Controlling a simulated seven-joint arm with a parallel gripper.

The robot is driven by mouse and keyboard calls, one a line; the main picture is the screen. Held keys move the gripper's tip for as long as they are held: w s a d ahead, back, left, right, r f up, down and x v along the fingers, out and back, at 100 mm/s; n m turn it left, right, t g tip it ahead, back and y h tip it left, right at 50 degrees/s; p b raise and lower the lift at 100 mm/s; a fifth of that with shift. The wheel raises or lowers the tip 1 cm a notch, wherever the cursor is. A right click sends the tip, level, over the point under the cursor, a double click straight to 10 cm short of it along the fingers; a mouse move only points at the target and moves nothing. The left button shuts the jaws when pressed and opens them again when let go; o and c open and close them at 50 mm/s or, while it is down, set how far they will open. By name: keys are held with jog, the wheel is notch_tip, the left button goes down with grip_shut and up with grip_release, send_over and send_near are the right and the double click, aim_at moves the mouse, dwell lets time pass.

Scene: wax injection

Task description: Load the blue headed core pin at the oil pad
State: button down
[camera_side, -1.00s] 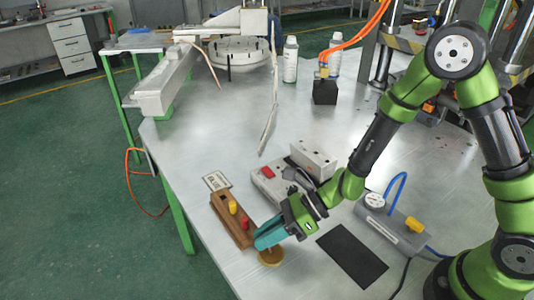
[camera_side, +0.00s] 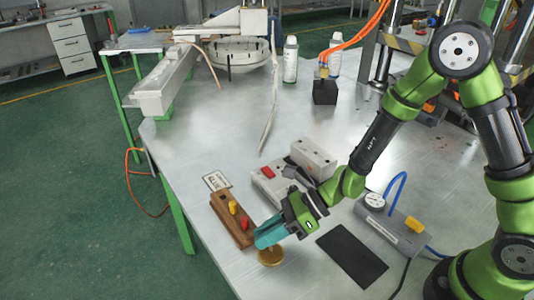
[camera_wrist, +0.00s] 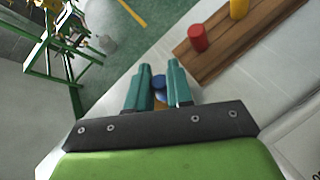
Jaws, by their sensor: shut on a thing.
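The blue headed core pin shows as its blue head (camera_wrist: 158,82) between the teal fingers of my gripper (camera_wrist: 159,90) in the wrist view. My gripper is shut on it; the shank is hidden. In the side view my gripper (camera_side: 262,238) is low, at the oil pad (camera_side: 271,258), a round gold disc on the table. A bit of gold (camera_wrist: 161,105) shows behind the pin between the fingers. The jaws hide the pin in the side view, so I cannot tell whether it touches the pad.
A wooden rack (camera_side: 240,236) with a red pin (camera_side: 244,224) and a yellow pin (camera_side: 233,207) stands just left of my gripper. A grey block with a red button (camera_side: 267,172) and a black mat (camera_side: 352,259) lie behind and to the right. The table edge is close at the left.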

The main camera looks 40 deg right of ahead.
jog(key=shift+r, duration=3.2)
jog(key=shift+f, duration=0.1)
